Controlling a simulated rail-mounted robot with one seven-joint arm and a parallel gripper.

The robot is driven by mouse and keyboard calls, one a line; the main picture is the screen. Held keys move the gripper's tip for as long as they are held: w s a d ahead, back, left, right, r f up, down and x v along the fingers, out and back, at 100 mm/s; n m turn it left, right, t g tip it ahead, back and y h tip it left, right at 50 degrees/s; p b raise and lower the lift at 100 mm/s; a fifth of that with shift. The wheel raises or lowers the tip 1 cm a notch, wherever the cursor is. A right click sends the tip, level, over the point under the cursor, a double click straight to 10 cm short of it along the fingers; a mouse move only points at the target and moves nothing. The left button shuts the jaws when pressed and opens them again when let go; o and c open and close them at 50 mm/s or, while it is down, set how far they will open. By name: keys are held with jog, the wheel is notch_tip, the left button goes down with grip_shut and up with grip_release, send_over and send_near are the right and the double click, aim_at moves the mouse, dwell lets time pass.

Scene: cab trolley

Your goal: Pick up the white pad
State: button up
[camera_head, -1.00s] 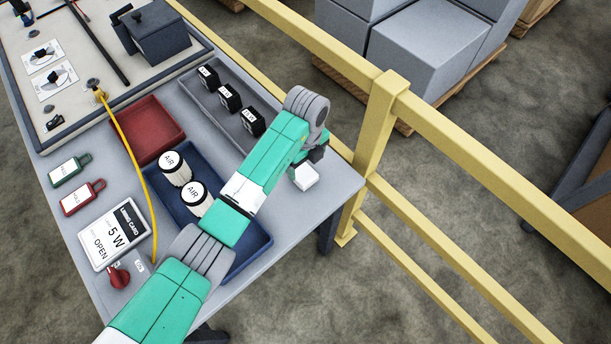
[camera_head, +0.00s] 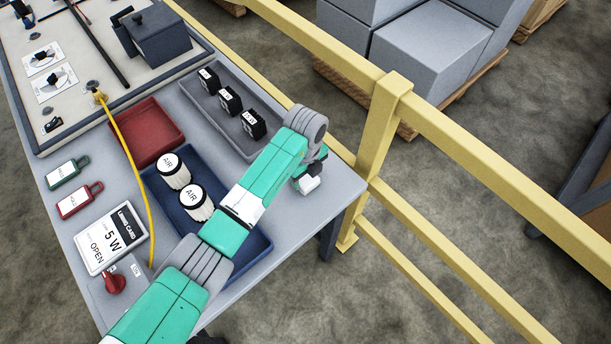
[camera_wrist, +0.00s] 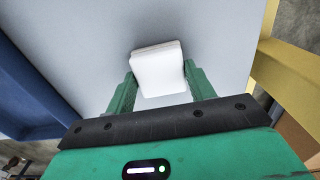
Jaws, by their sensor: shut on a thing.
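The white pad (camera_wrist: 158,66) is a small square block with rounded corners, seen between the two green fingers of my gripper (camera_wrist: 160,84) in the wrist view. The fingers are shut on its sides. In the head view my gripper (camera_head: 311,168) is over the right end of the grey table, and only a small white part of the pad (camera_head: 309,184) shows below it. I cannot tell whether the pad touches the tabletop.
The blue tray (camera_head: 238,262) with two AIR filters (camera_head: 193,199) lies left of my gripper. A grey tray (camera_head: 207,109) with black blocks lies behind. A yellow railing (camera_head: 382,125) stands close beyond the table edge. The table's right corner (camera_head: 335,195) is bare.

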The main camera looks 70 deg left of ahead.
aim_at(305, 177)
notch_tip(305, 177, up, 4)
jog(key=shift+r+p, duration=0.1)
jog(key=shift+p, duration=0.85)
jog(key=s+d+p, duration=0.1)
jog(key=s+d, duration=0.1)
jog(key=d, duration=0.3)
jog(key=s+d+p, duration=0.1)
jog(key=s+d, duration=0.1)
jog(key=d, duration=0.2)
jog(key=s+d+p, duration=0.2)
jog(key=d, duration=0.3)
jog(key=shift+s+d+r, duration=0.25)
jog(key=shift+d+r, duration=0.1)
